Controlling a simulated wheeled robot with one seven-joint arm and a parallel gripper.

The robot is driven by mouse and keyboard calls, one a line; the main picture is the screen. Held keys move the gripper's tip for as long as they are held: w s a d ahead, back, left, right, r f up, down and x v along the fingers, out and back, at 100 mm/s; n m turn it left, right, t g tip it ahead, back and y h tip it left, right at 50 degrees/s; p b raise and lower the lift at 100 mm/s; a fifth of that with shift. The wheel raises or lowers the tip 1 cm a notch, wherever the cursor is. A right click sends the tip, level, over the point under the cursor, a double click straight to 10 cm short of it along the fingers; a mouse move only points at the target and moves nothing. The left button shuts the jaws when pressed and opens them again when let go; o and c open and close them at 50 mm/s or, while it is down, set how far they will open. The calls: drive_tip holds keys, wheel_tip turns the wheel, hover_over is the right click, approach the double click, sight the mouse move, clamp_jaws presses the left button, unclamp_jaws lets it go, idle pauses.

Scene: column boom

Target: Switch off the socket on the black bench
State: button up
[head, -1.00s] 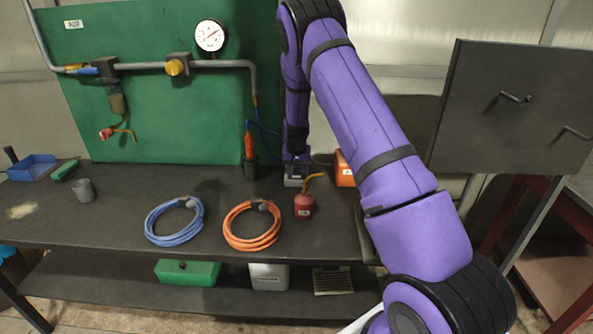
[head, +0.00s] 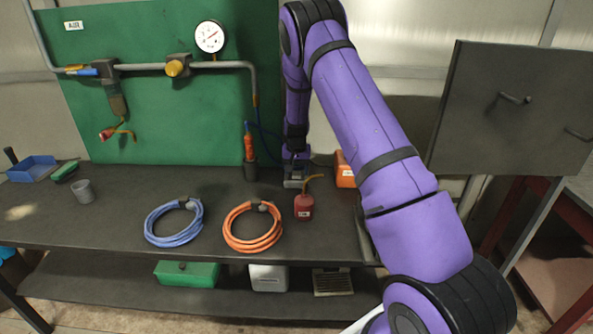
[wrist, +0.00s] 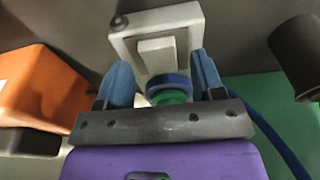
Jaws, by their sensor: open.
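The socket (wrist: 190,22) is a pale grey plate just beyond my fingertips in the wrist view, with a square raised rocker (wrist: 157,54) on it. A round blue collar with a green centre (wrist: 168,86) sits below the rocker, between my fingers. My gripper (wrist: 163,75) is open, its two blue fingers apart on either side of that collar. I cannot tell whether a fingertip touches the socket.
An orange box (head: 344,170) stands right of the socket, also close in the wrist view (wrist: 45,95). A red oil can (head: 304,207) stands in front. Orange (head: 252,242) and blue (head: 174,238) hose coils lie further left.

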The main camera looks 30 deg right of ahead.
wheel_tip(320, 180, up, 10)
drive_tip(key=s, duration=0.1)
drive_tip(key=shift+a+r, duration=0.15)
drive_tip(key=shift+a, duration=0.25)
wheel_tip(320, 180, up, 14)
drive_tip(key=n+t, duration=0.1)
hover_over(296, 176)
drive_tip(key=s+a, duration=0.6)
drive_tip(key=s, duration=0.1)
drive_tip(key=s+a+r+n+t+y, duration=0.15)
drive_tip(key=s+a+r, duration=0.35)
drive_tip(key=s+r, duration=0.5)
drive_tip(key=s+a+r+n, duration=0.1)
drive_tip(key=s+a+n, duration=0.1)
drive_tip(key=s, duration=1.1)
drive_tip(key=s+a+r+n+t, duration=0.1)
drive_tip(key=s+a, duration=0.3)
drive_tip(key=s, duration=0.9)
drive_tip(key=shift+s+a+n+h, duration=0.15)
drive_tip(key=shift+s+n+h, duration=0.2)
drive_tip(key=shift+n, duration=0.3)
